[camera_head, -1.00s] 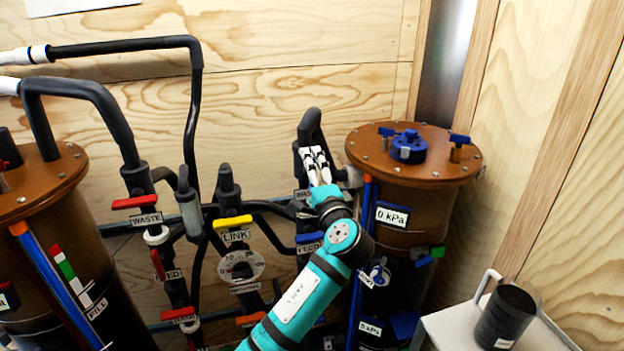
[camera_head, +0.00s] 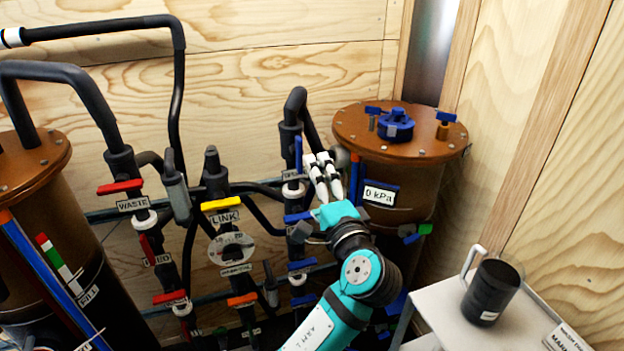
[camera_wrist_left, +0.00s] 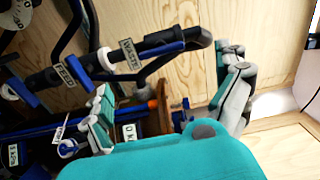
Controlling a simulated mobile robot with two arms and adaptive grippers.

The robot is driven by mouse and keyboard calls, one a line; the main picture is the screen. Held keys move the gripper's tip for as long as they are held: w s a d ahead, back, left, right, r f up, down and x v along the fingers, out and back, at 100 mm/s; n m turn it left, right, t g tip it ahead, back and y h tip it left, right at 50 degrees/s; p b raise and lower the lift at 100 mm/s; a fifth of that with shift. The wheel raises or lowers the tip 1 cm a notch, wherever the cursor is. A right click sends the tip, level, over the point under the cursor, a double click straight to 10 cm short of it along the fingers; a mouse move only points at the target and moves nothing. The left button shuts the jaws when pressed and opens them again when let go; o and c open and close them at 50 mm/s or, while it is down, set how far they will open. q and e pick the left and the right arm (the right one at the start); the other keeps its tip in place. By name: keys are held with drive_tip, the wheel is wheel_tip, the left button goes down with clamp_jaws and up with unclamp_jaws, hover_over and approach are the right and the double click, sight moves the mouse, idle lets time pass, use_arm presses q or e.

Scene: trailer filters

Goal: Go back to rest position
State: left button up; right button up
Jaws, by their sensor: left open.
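My left gripper (camera_head: 319,168) is in the middle of the head view, its arm rising from the bottom edge. Its pale fingers point up in front of the pipes, beside the left edge of the right brown tank (camera_head: 400,180). In the left wrist view, the fingers of this gripper (camera_wrist_left: 168,100) are spread wide apart, with nothing held between them. Past them show part of the tank's 0 kPa label (camera_wrist_left: 129,133) and a black pipe with a WASTE label (camera_wrist_left: 130,53). My right gripper is not in view.
Black pipes with coloured valve handles, such as the yellow LINK handle (camera_head: 221,204), stand left of the arm. Another brown tank (camera_head: 30,165) is at far left. A dark mug (camera_head: 492,292) stands on a pale cart (camera_head: 440,312) at lower right. Wooden walls close the corner.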

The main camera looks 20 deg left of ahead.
use_arm(q)
drive_tip(key=shift+f, duration=0.1)
wheel_tip(320, 180, down, 23)
drive_tip(key=w+d+m+g+h, duration=0.1)
drive_tip(key=w+m+g+h, duration=0.15)
drive_tip(key=h, duration=0.25)
drive_tip(key=s+f+g+h, duration=0.1)
drive_tip(key=s+f, duration=0.2)
drive_tip(key=f, duration=0.5)
drive_tip(key=s+a+f+g+h, duration=0.1)
drive_tip(key=s+f+g, duration=0.15)
drive_tip(key=f, duration=0.55)
drive_tip(key=s+f+g+h, duration=0.1)
drive_tip(key=s+f, duration=0.3)
drive_tip(key=f, duration=0.3)
drive_tip(key=s+a+f+n+g+h, duration=0.1)
drive_tip(key=s+a+f+n+g, duration=0.25)
drive_tip(key=s+f, duration=0.95)
drive_tip(key=s+a+f+n+g+h, duration=0.1)
drive_tip(key=s+a+f+n+g, duration=0.2)
drive_tip(key=s+f, duration=1)
drive_tip(key=s+a+n, duration=0.2)
drive_tip(key=s, duration=0.6)
drive_tip(key=s+a+n, duration=0.2)
drive_tip(key=s, duration=0.7)
drive_tip(key=shift+n, duration=0.3)
drive_tip(key=shift+g, duration=0.25)
